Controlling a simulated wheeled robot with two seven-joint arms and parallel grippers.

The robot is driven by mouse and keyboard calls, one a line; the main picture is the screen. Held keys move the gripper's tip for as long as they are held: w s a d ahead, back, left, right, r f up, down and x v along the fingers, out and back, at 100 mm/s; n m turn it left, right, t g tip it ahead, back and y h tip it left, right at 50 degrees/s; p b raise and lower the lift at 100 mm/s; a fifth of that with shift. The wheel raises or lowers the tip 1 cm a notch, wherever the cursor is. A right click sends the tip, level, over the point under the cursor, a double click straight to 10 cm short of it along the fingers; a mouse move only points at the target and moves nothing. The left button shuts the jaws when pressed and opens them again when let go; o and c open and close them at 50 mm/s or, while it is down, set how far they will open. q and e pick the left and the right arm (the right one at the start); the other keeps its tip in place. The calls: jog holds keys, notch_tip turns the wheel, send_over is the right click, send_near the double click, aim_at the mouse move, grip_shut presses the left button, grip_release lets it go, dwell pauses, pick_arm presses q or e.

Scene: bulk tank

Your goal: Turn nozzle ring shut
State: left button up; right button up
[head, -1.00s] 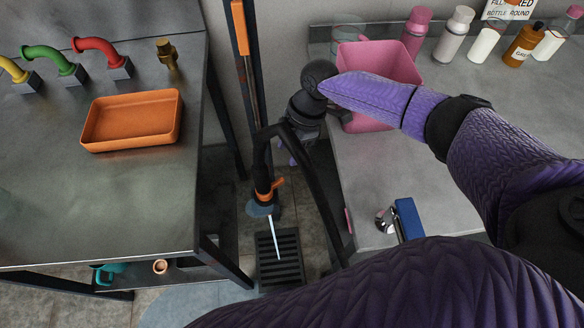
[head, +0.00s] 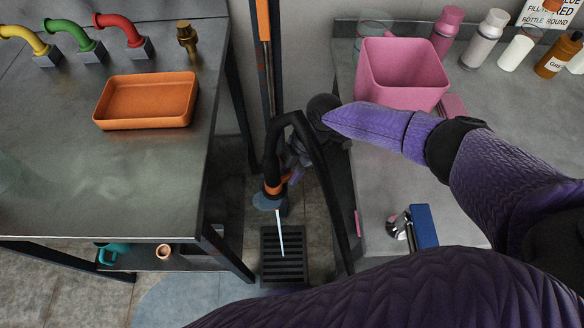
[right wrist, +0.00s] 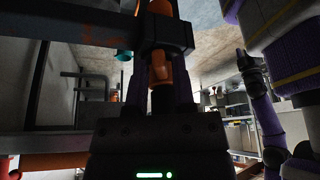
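The nozzle has an orange ring (head: 274,188) and hangs from a black hose (head: 318,160) between the two counters. A thin pale stream (head: 280,238) runs from its tip down to the floor grate. My right gripper (head: 291,172) is at the nozzle, partly hidden behind the hose. In the right wrist view, an orange nozzle part (right wrist: 162,72) stands between the dark fingers of my right gripper (right wrist: 163,88). The finger contact is too dark to make out. My left gripper is not in view.
A dark floor grate (head: 283,268) lies below the nozzle. The left bench (head: 120,185) carries an orange tray (head: 148,126) and coloured pipes. The right counter (head: 385,180) carries a pink bin (head: 400,84), several bottles and a blue object (head: 424,226). The gap between them is narrow.

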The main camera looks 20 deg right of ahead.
grip_shut()
jog(key=m+p, duration=0.1)
jog(key=s+m+t+p, duration=0.1)
jog(key=m+p, duration=0.1)
jog(key=shift+s+r, duration=0.1)
jog(key=shift+r, duration=0.15)
jog(key=m+p, duration=0.1)
jog(key=s+m+t+p, duration=0.1)
jog(key=shift+a+m+p, duration=0.1)
jog(key=shift+m+p, duration=0.2)
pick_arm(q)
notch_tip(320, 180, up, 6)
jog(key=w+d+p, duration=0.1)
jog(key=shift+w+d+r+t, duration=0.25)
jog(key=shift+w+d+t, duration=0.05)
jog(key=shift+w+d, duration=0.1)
pick_arm(e)
jog(key=shift+s+f+m+t, duration=0.2)
jog(key=shift+m+t, duration=0.2)
jog(key=shift+m, duration=0.2)
jog(key=shift+o, duration=1.9)
grip_release()
